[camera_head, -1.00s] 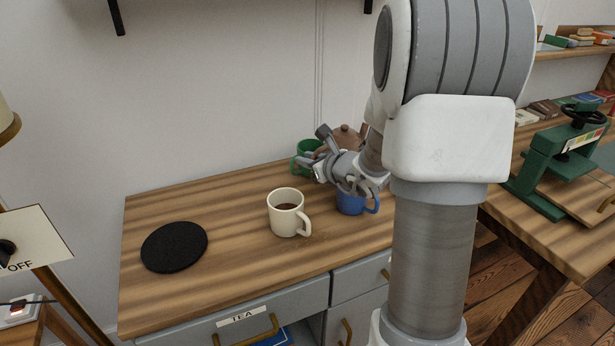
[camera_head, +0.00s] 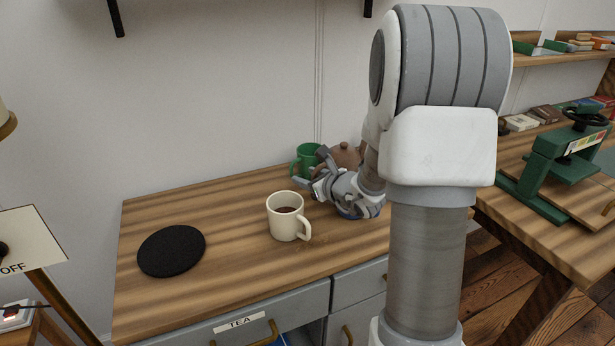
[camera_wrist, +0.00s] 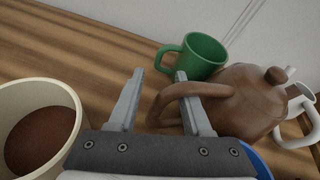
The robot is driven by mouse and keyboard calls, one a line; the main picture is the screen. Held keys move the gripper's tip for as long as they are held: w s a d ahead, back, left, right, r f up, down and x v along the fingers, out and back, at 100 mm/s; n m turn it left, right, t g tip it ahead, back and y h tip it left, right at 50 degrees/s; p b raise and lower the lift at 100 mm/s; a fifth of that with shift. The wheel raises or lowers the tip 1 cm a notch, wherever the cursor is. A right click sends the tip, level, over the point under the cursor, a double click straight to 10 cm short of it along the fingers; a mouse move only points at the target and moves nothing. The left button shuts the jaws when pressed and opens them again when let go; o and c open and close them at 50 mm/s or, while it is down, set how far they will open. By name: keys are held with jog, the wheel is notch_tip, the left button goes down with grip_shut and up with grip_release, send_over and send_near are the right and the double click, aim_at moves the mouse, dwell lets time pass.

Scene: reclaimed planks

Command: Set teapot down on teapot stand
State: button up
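The brown teapot (camera_head: 345,155) stands at the back right of the wooden table, partly hidden behind my arm. In the wrist view the teapot (camera_wrist: 250,105) is on the right, its looped handle reaching left toward my fingers. My gripper (camera_head: 312,168) is open beside it. In the wrist view the outer part of the handle shows between the spread fingers of my gripper (camera_wrist: 159,76); whether they touch it I cannot tell. A flat black round mat, apparently the teapot stand (camera_head: 172,250), lies bare at the left of the table.
A cream mug (camera_head: 284,218) of dark liquid stands between mat and gripper, close to my fingers in the wrist view. A green mug (camera_wrist: 203,52) stands behind the handle. A blue mug (camera_wrist: 257,160) is mostly hidden below my gripper. A white mug (camera_wrist: 292,100) stands beyond the teapot.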

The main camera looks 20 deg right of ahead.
jog(key=shift+r, duration=0.1)
jog(key=shift+s+r, duration=0.1)
jog(key=shift+r, duration=0.05)
jog(key=p+v, duration=0.2)
jog(key=v, duration=0.9)
jog(key=shift+s+p, duration=0.35)
jog(key=shift+p, duration=0.05)
jog(key=shift+d, duration=0.1)
